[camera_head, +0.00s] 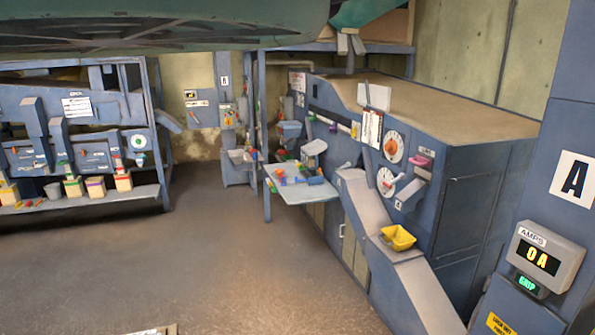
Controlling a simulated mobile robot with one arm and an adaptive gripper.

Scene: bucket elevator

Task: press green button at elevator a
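A blue column at the right carries a white sign with a black letter A (574,178). Below the sign is a grey display box (545,255) marked AMPS that reads 0 A. My gripper is not in view.
A blue machine with a sloping chute (365,205) and a yellow bucket (398,238) stands left of the column. A blue rack (90,212) is at far left. The brown floor (200,260) is open.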

